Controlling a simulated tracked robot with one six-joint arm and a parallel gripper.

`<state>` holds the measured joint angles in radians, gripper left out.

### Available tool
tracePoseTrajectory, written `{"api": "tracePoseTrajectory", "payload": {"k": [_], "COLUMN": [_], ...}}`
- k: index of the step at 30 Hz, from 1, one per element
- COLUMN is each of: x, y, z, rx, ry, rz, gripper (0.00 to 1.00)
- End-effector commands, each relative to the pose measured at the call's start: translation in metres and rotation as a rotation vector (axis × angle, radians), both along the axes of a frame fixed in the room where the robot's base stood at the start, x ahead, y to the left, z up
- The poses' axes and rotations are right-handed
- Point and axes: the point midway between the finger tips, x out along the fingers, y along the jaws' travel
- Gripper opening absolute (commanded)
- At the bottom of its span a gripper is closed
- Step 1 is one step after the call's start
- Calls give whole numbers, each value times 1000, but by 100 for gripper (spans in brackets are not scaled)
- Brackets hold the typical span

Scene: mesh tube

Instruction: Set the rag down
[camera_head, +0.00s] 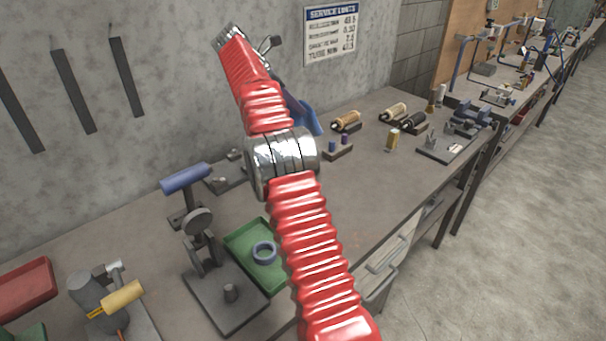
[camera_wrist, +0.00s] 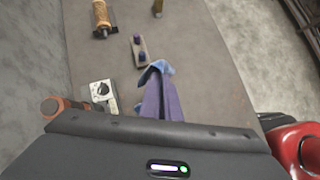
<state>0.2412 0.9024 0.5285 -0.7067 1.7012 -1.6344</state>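The rag is a blue-purple cloth. In the head view the rag (camera_head: 303,112) shows just right of my raised red arm, partly hidden behind it, above the back of the workbench (camera_head: 365,185). In the wrist view the rag (camera_wrist: 160,97) sticks out from the dark edge of my gripper (camera_wrist: 160,118) in long folds, with a lighter blue end over the bench top. The cloth looks held in the air by my gripper. The fingers themselves are hidden in both views.
A small block with two blue-purple pegs (camera_head: 338,149) and tan-handled rollers (camera_head: 346,121) stand along the back. A green tray (camera_head: 249,247) with a blue ring and a black press stand (camera_head: 225,300) are at left.

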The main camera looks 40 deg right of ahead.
Motion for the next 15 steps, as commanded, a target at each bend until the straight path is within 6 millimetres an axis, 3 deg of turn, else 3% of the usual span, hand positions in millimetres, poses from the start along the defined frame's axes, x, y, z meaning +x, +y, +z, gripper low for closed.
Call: {"api": "tracePoseTrajectory", "payload": {"k": [8, 15], "x": [0, 0], "y": [1, 1], "z": [-20, -49], "rx": [1, 1], "ry": [3, 2], "rz": [2, 2], "gripper": [0, 0]}}
